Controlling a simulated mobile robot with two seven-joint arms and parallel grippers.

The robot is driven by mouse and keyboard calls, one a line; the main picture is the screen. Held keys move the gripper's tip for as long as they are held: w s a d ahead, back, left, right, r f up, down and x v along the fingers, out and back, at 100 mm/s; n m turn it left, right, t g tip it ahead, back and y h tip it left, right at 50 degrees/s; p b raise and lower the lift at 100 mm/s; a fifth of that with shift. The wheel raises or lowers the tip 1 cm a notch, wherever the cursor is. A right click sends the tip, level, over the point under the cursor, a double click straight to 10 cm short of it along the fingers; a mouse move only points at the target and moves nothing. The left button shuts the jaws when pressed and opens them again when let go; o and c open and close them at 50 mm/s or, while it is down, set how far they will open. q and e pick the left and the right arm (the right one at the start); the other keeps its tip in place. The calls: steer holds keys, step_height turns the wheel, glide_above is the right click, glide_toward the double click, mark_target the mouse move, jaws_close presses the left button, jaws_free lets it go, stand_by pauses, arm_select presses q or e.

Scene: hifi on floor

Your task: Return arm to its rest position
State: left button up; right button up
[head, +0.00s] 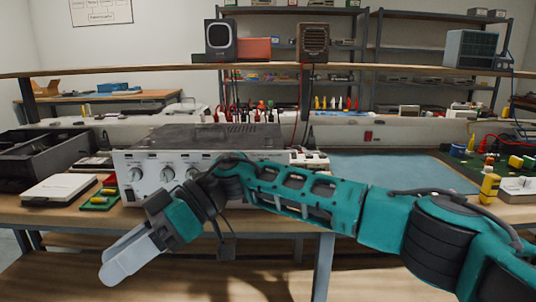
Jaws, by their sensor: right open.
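My right arm (315,193) is teal and black. It comes in from the lower right and reaches across the picture to the left, in front of the workbench. My right gripper (112,272) is at the lower left, with its pale grey fingers pointing down and left. It holds nothing that I can see. The fingers overlap in this view, so the gap between them is hard to make out. My left gripper is not in view.
A silver hi-fi unit (150,168) stands on the workbench behind my right arm, partly hidden by it. A white box (58,188) and a dark bin (38,155) are at the left. A blue mat (385,172) lies right of centre. A yellow item (489,187) stands at the right.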

steer(key=w+d+f+m+t+y, duration=0.35)
steer(key=m+t, duration=0.45)
steer(key=t, duration=0.3)
steer(key=w+d+f+m+t+y, duration=0.25)
steer(key=d+m+t+y, duration=0.35)
steer(key=t, duration=0.5)
steer(key=s+d+f+m+t+h, duration=0.1)
steer(key=s+d+f+m+h, duration=0.15)
steer(key=d+f+h, duration=0.55)
steer(key=s+d+f+m+h, duration=0.1)
steer(key=d+f+m+h, duration=0.3)
steer(key=d+f+h, duration=0.45)
steer(key=s+d+f+n+g, duration=0.2)
steer(key=s+d+f+g, duration=0.2)
steer(key=s+d+f, duration=0.5)
arm_select(q)
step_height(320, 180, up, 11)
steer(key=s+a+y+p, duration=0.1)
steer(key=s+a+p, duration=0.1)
steer(key=p, duration=1.3)
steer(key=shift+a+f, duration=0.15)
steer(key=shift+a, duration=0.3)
arm_select(e)
step_height(320, 180, up, 10)
steer(key=s+d+h, duration=0.1)
steer(key=s+d, duration=0.1)
steer(key=shift+r+m+h, duration=0.25)
steer(key=shift+m+h, duration=0.1)
steer(key=shift+h, duration=0.05)
